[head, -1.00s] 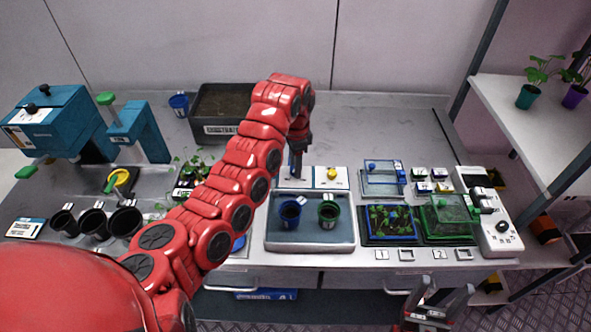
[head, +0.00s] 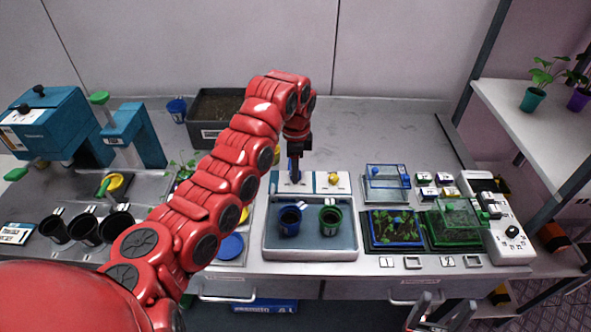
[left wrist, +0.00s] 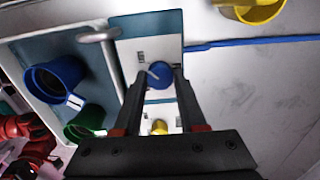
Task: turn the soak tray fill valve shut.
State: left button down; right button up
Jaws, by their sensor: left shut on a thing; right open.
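The soak tray (head: 268,240) is a shallow grey-blue basin on the bench, holding a blue pot (head: 290,219) and a green pot (head: 330,219). Behind it is a pale valve panel (head: 312,187) with a yellow knob (head: 333,179) and a blue knob, which shows in the left wrist view (left wrist: 160,76). My left gripper (head: 295,180) points down over the panel's left part. In the left wrist view its fingers (left wrist: 163,85) are shut on the blue knob, one on each side. The panel's labels are too small to read. My right gripper (head: 428,314) is open and empty, low in front of the bench.
A dark soil bin (head: 213,136) stands behind my left arm. Black pots (head: 85,229) stand at the left. Blue and green seedling trays (head: 397,243) and a white control unit (head: 508,232) are at the right. The back right of the bench is clear.

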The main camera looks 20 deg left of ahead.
pick_arm(q)
jog(key=shift+c, duration=2.3)
grip_release()
jog(key=shift+r, duration=0.15)
notch_tip(320, 180, up, 17)
jog(key=p, duration=0.4)
jog(key=shift+p, duration=0.35)
jog(key=shift+r, duration=0.1)
